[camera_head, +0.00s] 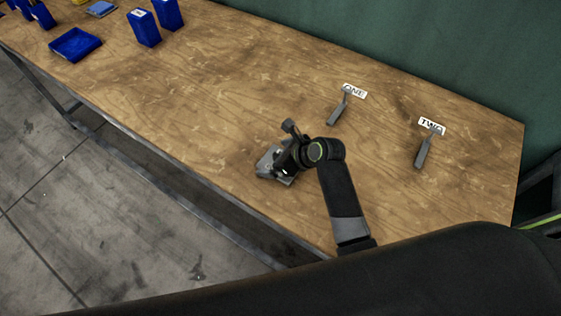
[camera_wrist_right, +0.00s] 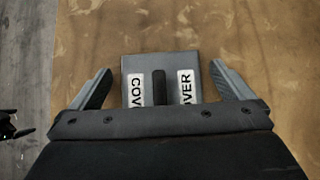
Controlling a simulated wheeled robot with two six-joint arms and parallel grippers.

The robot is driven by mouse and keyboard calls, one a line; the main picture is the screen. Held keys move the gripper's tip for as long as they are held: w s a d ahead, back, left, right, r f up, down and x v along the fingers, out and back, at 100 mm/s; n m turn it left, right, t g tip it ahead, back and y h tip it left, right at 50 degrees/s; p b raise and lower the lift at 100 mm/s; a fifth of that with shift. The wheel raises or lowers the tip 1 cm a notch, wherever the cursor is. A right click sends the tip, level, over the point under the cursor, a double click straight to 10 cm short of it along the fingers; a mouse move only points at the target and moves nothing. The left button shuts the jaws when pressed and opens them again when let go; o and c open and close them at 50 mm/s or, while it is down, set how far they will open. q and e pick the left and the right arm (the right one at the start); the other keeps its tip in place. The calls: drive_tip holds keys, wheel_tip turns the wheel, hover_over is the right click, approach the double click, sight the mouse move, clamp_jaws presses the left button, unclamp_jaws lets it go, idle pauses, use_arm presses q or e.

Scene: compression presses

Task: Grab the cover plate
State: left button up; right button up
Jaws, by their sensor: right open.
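The cover plate (camera_wrist_right: 160,65) is a dark grey plate with white "COVER" labels and a dark raised handle (camera_wrist_right: 160,88) in its middle. It lies on the wooden table near the front edge. In the head view, the cover plate (camera_head: 266,163) is partly hidden by my right gripper (camera_head: 281,169), which is over it. In the right wrist view, the two fingers of my right gripper (camera_wrist_right: 161,85) are spread wide, one on each side of the plate, with nothing between them but the plate and handle. My left gripper is not in view.
Blue bins (camera_head: 75,45) stand at the far left. The table's middle is clear; a green wall (camera_head: 430,50) is behind.

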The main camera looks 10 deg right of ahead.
drive_tip(key=c, duration=1.3)
